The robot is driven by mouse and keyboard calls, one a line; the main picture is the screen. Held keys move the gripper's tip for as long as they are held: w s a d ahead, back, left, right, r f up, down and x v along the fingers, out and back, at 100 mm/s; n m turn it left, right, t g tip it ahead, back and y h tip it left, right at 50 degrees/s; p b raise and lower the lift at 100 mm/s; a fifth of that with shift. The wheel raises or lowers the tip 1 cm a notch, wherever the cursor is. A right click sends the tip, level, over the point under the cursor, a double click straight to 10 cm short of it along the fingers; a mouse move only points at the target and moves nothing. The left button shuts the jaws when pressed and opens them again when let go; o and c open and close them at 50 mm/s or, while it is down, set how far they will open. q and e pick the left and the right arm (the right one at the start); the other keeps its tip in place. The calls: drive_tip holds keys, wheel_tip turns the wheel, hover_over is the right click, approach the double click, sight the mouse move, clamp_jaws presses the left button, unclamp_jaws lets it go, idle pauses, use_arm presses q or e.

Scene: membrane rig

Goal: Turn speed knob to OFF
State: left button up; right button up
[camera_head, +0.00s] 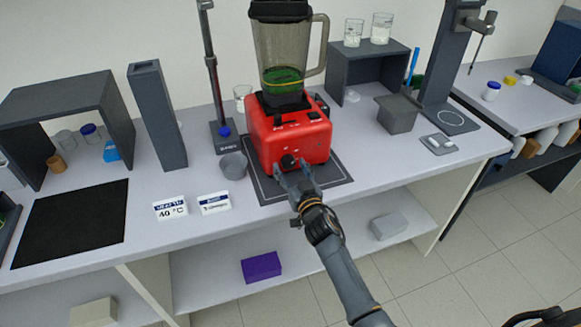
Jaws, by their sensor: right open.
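The red blender base (311,142) stands on a dark mat on the bench, with a clear jug (284,45) holding something green on top. A dark round speed knob (288,161) is low on its front face. My right gripper (293,171) is in front of the knob, with its two fingers open and pointing at it, one on each side. I cannot tell whether the fingers touch the knob. The knob's setting is too small to read.
A grey cup (233,165) stands left of the blender, beside a stand with a tall post (213,75). A grey block-like container (397,113) and a dark shelf box (337,77) are to the right.

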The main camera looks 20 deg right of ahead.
drive_tip(key=shift+w, duration=0.25)
drive_tip(key=c, duration=1.2)
drive_tip(key=shift+n, duration=0.3)
drive_tip(key=n+b, duration=0.1)
drive_tip(key=n, duration=0.4)
drive_tip(key=shift+d+b, duration=0.1)
drive_tip(key=shift+b, duration=0.2)
drive_tip(key=n+b, duration=0.1)
drive_tip(key=n, duration=0.5)
drive_tip(key=shift+d, duration=0.1)
drive_tip(key=shift+n, duration=0.3)
